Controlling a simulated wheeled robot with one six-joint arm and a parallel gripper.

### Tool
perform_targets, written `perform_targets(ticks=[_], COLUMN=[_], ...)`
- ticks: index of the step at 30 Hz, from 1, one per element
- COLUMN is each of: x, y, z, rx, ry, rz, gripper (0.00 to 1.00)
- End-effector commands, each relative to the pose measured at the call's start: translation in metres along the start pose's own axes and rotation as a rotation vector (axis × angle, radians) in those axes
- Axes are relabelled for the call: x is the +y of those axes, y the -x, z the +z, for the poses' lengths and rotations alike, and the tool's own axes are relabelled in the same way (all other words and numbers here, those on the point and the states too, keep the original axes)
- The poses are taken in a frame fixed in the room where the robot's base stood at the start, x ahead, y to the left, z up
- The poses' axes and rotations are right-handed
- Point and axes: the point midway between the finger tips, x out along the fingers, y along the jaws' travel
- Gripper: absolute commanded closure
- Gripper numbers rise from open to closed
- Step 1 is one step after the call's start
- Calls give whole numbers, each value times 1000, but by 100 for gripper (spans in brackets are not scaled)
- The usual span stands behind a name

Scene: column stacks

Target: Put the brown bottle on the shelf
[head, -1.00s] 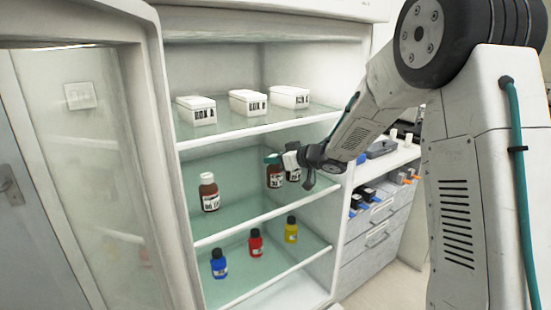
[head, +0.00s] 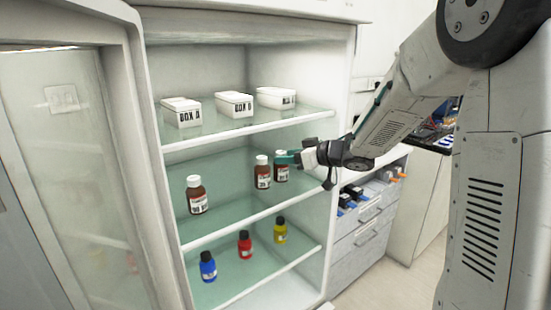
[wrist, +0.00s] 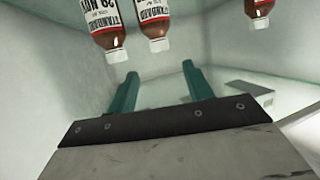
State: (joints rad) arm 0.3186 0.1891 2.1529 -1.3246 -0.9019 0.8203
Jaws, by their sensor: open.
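Three brown bottles with white caps and labels stand upright on the middle glass shelf (head: 228,202): one at the left (head: 196,196), one in the middle (head: 262,172) and one at the right (head: 281,166). My gripper (head: 288,157), with teal fingers, is at the right bottle's cap height and partly overlaps it in the head view. In the wrist view, my gripper (wrist: 160,72) is open with nothing between the fingers. Two bottles (wrist: 103,25) (wrist: 156,25) appear upside down beyond the fingertips, apart from them. The third bottle (wrist: 258,12) is at the upper right.
The upper shelf holds three white boxes (head: 234,104). The lower shelf holds a blue bottle (head: 208,267), a red bottle (head: 244,245) and a yellow bottle (head: 280,231). The open cabinet door (head: 75,170) stands at the left. Drawers (head: 365,225) are at the right.

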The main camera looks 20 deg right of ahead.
Motion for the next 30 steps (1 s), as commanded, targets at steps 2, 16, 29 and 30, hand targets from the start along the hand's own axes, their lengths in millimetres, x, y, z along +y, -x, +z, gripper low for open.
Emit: perform_targets(ticks=[2,16,29,30], x=[0,13,-101,-124], y=[10,48,227,241], z=[0,-29,38,50], rx=[1,-74,-698,-769], ry=[0,53,-266,-307], rz=[2,319,754,726], gripper=[49,49,49,49])
